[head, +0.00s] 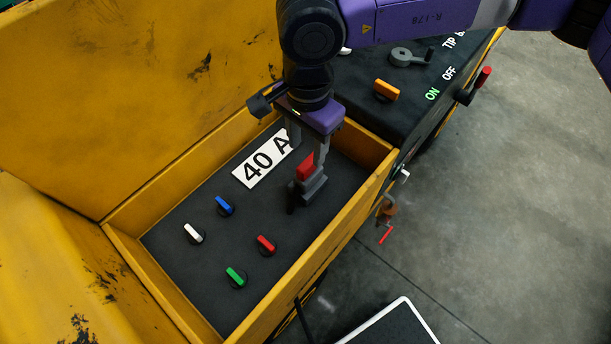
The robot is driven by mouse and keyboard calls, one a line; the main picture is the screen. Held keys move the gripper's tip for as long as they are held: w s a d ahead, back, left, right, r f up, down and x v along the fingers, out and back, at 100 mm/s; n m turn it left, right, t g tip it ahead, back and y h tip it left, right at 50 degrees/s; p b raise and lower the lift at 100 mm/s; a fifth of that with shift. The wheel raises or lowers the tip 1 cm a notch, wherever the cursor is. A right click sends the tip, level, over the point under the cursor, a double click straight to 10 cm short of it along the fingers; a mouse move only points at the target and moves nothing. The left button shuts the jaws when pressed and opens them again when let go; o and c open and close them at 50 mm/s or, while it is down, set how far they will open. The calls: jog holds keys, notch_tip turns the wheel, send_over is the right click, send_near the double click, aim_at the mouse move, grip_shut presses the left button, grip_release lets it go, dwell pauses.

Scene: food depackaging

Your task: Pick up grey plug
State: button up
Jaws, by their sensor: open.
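My gripper (306,158) points down into the yellow box, over the far right part of its dark panel. Its jaws are open, with one grey finger at the left and one at the right. A grey block (314,187), which looks like the grey plug, shows at the lower end of the right finger. I cannot tell whether they touch, or where the finger ends and the block begins. A red block (305,166) shows between the fingers, just above the grey block. A short dark part (290,198) sticks out at the lower left of the grey block.
The panel has a white "40 A" label (262,167) and blue (224,204), white (194,233), red (266,243) and green (235,275) knobs. The yellow box walls (290,285) surround it. An orange switch (386,89) sits on the dark surface beyond. Open floor lies at the right.

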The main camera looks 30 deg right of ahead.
aim_at(308, 161)
notch_tip(308, 161, down, 2)
jog(key=shift+d+f, duration=0.1)
jog(key=shift+w+d+f+p, duration=0.15)
jog(key=shift+f+p, duration=0.4)
jog(key=shift+f, duration=0.85)
jog(key=shift+w+d+f+p, duration=0.15)
jog(key=shift+f+p, duration=0.4)
jog(key=shift+f, duration=0.85)
jog(key=shift+c, duration=0.3)
grip_shut()
jog(key=shift+r, duration=0.1)
